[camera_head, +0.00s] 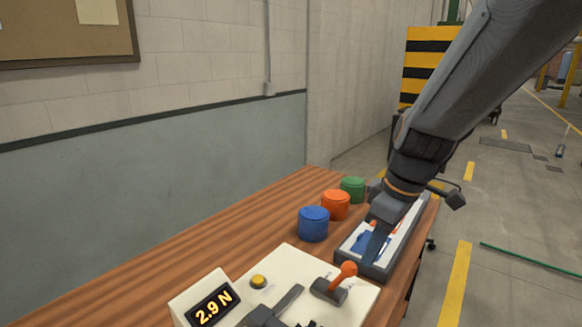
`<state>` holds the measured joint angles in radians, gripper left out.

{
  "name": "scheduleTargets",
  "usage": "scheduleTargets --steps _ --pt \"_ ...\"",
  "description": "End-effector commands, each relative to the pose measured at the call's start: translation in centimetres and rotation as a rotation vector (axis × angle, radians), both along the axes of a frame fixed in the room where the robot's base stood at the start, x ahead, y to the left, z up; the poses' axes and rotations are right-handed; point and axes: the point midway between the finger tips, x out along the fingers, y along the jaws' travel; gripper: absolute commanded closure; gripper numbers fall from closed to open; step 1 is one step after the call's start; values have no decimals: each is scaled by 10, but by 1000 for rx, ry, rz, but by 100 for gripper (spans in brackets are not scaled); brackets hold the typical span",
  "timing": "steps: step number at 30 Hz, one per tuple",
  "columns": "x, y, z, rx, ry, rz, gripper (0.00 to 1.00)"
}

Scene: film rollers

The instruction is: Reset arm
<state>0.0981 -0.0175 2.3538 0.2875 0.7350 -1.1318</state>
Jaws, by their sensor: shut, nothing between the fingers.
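My arm reaches in from the upper right. My gripper (373,256) points down over the grey tray (347,251) at the right side of the wooden table. Its fingers look shut, with nothing visible between them. The gripper covers part of the tray, where a blue piece and a bit of orange show beside the fingers. I cannot tell whether the fingertips touch the tray or what lies in it.
Blue (313,224), orange (335,205) and green (352,189) round containers stand in a row left of the tray. In front is a pale panel (292,262) with a yellow button, an orange-knobbed lever (346,270) and a display reading 2.9 N (213,307). The table's left part (170,270) is clear.

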Motion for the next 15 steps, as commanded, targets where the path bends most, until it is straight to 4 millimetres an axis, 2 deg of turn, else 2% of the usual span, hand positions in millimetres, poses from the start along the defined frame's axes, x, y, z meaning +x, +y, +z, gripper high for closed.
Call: scheduleTargets --steps 6,15 --pt "-35 -3 -42 -58 98 -366 100" --pt "-68 -7 -75 -106 140 -750 100"
